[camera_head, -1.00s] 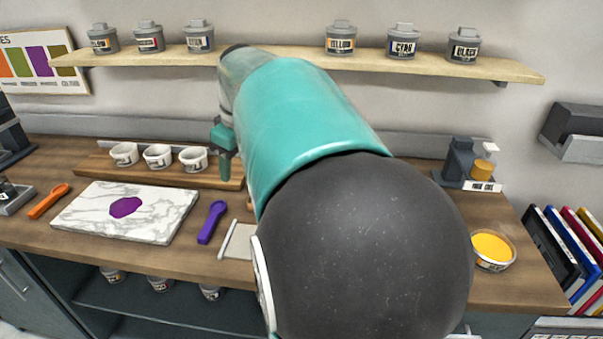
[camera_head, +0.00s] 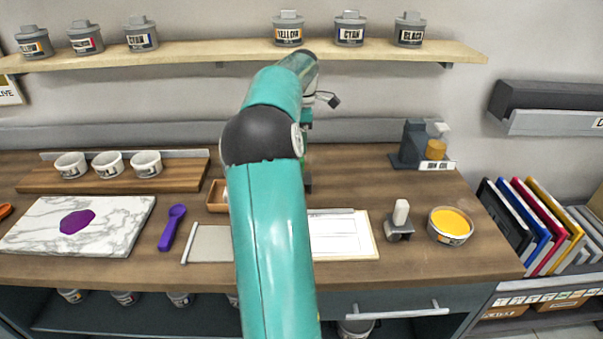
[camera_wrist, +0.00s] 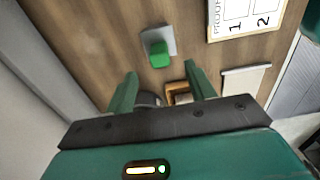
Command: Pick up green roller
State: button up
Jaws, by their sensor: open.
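In the wrist view, a bright green block-like piece (camera_wrist: 159,53) sits on a small grey plate (camera_wrist: 168,34) on the wooden counter. It looks like the green roller, but its full shape is unclear. My gripper (camera_wrist: 162,85) is open, with its two green fingers apart. The green piece lies beyond the fingertips, apart from them. A dark rounded thing (camera_wrist: 148,99) and a wooden tray (camera_wrist: 177,88) show between the fingers, partly hidden. In the head view, my arm covers most of this spot and the gripper.
A grey-and-white tool (camera_head: 399,221) and a yellow ink tub (camera_head: 450,226) stand right. A marble slab (camera_head: 125,220) lies left. A shelf (camera_head: 240,51) with ink cans hangs above.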

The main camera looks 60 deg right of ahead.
notch_tip(320, 180, down, 10)
jog(key=shift+w+d+r, duration=0.1)
jog(key=shift+r, duration=0.05)
dwell(0.3)
jog(key=shift+c, duration=0.4)
jog(key=c, duration=1)
